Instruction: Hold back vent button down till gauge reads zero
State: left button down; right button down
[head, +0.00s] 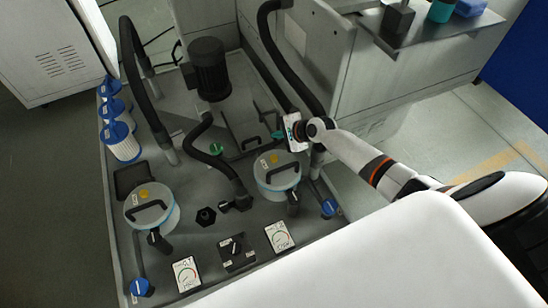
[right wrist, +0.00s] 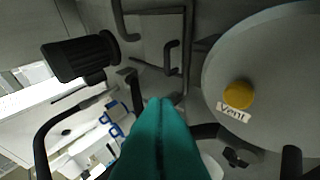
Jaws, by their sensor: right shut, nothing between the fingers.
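The back canister (head: 278,176) has a pale lid with a dark handle and a yellow vent button (head: 273,158). In the right wrist view the yellow button (right wrist: 238,94) sits on the round lid (right wrist: 275,55) beside a "Vent" label (right wrist: 233,114). My right gripper (head: 277,135) has teal fingers pressed together, empty, near the back canister's far side. The fingertips (right wrist: 160,101) show left of the button in the wrist view, apart from it. Two white dial gauges, one left (head: 186,274) and one right (head: 279,237), stand at the front; their needles are too small to read. My left gripper is out of view.
A similar front canister (head: 138,219) has its own yellow button (head: 144,193). A black motor (head: 209,70), black hoses (head: 265,66) and blue-white filters (head: 122,142) stand around. A switch box (head: 238,254) lies between the gauges. A grey cabinet (head: 375,65) rises behind my right arm.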

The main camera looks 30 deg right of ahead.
jog(key=w+r+n+t+b, duration=0.4)
jog(key=w+r+n+t, duration=0.4)
jog(key=w+r+n, duration=0.35)
jog(key=s+a+r+n+g+y+b, duration=0.25)
jog(key=a+n+y, duration=0.4)
jog(key=n, duration=0.45)
jog(key=s+a+r+n+g+y+b, duration=0.1)
jog(key=a+r+n+g+y, duration=0.3)
jog(key=a+n, duration=0.6)
jog(key=s+f+n+g+h+b, duration=0.35)
jog(key=s+f+n+g, duration=0.5)
jog(key=n, duration=0.65)
jog(key=d+f+n+g+h+b, duration=0.1)
jog(key=d+f+n+h, duration=0.1)
jog(key=d+h, duration=0.3)
jog(key=d+f+n+g+h+b, duration=0.1)
jog(key=d+f+n+h+b, duration=0.1)
jog(key=d+f+h, duration=0.3)
jog(key=d+n+h, duration=0.1)
jog(key=d, duration=0.3)
jog(key=shift+f+g, duration=0.25)
jog(key=shift+g, duration=0.15)
